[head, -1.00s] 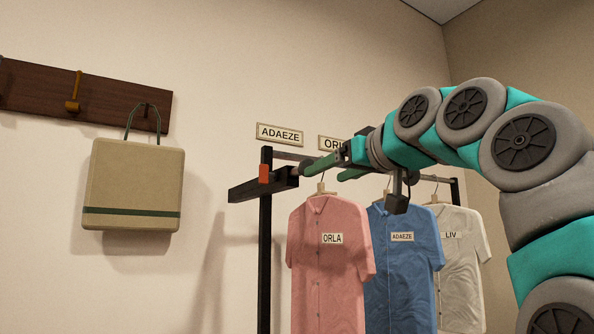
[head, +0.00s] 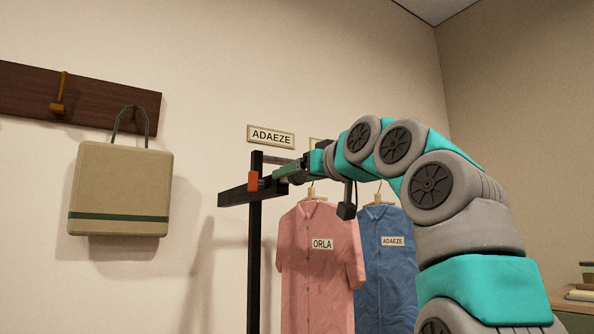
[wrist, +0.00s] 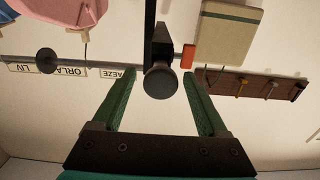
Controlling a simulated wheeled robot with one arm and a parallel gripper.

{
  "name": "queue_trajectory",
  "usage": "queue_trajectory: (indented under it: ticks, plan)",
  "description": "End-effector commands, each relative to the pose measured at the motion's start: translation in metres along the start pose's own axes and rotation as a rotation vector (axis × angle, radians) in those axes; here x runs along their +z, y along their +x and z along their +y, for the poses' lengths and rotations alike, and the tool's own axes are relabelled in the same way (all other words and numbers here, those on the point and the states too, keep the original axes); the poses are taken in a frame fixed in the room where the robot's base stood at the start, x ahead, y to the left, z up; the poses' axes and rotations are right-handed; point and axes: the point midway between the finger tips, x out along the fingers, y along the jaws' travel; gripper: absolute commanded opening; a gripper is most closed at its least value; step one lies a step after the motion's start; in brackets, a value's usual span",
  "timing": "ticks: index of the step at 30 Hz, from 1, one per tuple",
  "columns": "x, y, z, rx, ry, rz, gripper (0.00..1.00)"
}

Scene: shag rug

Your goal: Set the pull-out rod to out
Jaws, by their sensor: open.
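The pull-out rod shows in the wrist view as a dark block ending in a round grey knob (wrist: 160,82). In the head view the black bar (head: 238,196) with the knob (head: 296,178) at its near end is partly behind my gripper. My gripper (head: 282,174) has green fingers, which in the wrist view (wrist: 157,73) are open. The knob appears between them, with gaps visible on both sides. I cannot tell whether its depth matches the fingertips. An orange block (head: 253,180) sits by the bar on the upright post.
Pink (head: 320,275) and blue (head: 388,275) shirts hang just right of the black post (head: 255,270). A beige bag (head: 120,185) hangs from a wooden hook board (head: 80,95) at left. An ADAEZE sign (head: 271,137) is on the wall. Books and a cabinet edge show at lower right.

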Motion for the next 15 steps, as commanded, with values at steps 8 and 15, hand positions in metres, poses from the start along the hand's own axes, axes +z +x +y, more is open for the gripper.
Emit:
queue_trajectory:
  ticks: [8,15]
  plan:
    - [0.0,0.0011,-0.0003,0.0,-0.001,0.001,0.74]
    - [-0.0001,0.001,-0.0004,0.0,-0.001,0.001,0.47]
